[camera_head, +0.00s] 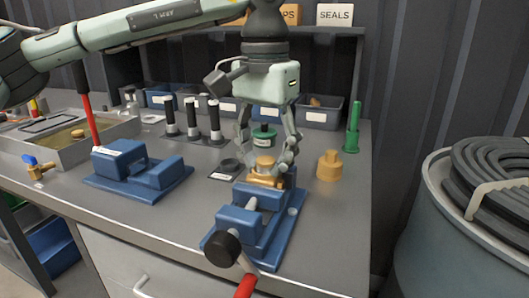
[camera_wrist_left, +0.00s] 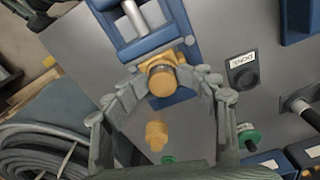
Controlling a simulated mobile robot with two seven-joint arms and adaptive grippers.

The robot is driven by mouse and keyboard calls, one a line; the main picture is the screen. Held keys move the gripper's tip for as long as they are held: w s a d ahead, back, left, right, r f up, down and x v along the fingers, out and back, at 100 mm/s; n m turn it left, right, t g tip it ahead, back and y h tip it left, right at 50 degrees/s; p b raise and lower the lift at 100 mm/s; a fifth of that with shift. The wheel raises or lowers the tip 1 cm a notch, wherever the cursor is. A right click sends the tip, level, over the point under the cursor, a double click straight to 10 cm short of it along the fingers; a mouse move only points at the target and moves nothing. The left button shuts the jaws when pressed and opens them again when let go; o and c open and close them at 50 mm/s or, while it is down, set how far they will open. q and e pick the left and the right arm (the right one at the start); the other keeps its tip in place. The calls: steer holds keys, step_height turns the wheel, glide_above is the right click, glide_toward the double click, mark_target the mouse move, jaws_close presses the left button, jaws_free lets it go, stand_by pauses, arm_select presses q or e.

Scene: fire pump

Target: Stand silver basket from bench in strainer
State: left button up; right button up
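A brass body (camera_head: 266,181), which looks like the strainer, sits in the front blue vise (camera_head: 262,226), with a round brass cap (camera_head: 265,163) on top. The cap also shows in the left wrist view (camera_wrist_left: 162,80). My left gripper (camera_head: 267,164) points down over it, with one finger on each side of the cap. The fingertips are at or very near the brass; I cannot tell whether they press on it. I cannot make out a silver basket on the bench in either view. My right gripper is not in view.
A loose brass fitting (camera_head: 329,166) and a green nozzle-like piece (camera_head: 352,128) stand right of the vise. A second blue vise (camera_head: 138,171) is to the left, with a metal tray (camera_head: 70,150) beyond. Black-handled tools (camera_head: 192,118) stand behind. A hose-topped barrel (camera_head: 455,235) is at right.

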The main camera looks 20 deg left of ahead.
mark_target(264, 160)
arm_select(q)
steer(key=shift+s+f, duration=0.1)
steer(key=shift+f, duration=0.45)
steer(key=shift+r, duration=0.1)
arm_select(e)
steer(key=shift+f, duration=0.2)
arm_select(q)
steer(key=shift+a+r, duration=0.2)
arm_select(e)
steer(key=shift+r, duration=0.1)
arm_select(q)
steer(key=shift+r, duration=0.2)
steer(key=shift+r+p, duration=0.55)
steer(key=shift+p, duration=0.1)
step_height(264, 160, up, 12)
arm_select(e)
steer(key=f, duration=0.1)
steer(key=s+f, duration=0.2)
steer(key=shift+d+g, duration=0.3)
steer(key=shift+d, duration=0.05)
arm_select(q)
steer(key=shift+f, duration=0.1)
